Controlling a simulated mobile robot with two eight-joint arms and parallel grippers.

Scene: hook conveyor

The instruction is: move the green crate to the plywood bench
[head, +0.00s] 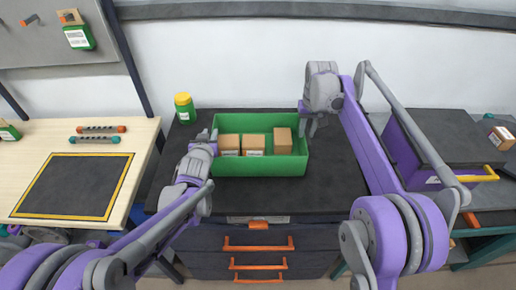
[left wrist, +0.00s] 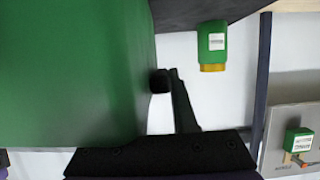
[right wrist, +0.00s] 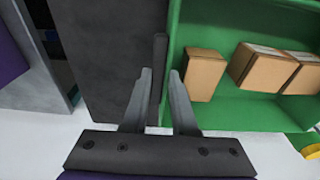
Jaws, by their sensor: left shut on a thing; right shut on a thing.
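The green crate (head: 262,167) is over the dark top of a drawer cabinet and looks level; I cannot tell whether it touches that top. It holds three cardboard boxes. My left gripper (head: 209,136) is shut on its left end wall, and the crate fills much of the left wrist view (left wrist: 70,70). My right gripper (head: 304,122) is shut on its right end wall, and the fingers show on that wall in the right wrist view (right wrist: 163,100). The plywood bench (head: 143,140) is at the left, with a yellow-edged black mat (head: 75,185) on it.
A green jar with a yellow lid (head: 184,108) stands just behind the crate's left end. Orange and teal bars (head: 97,134) lie on the bench behind the mat. A gap separates bench and cabinet (head: 215,240). A purple case (head: 440,145) stands to the right.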

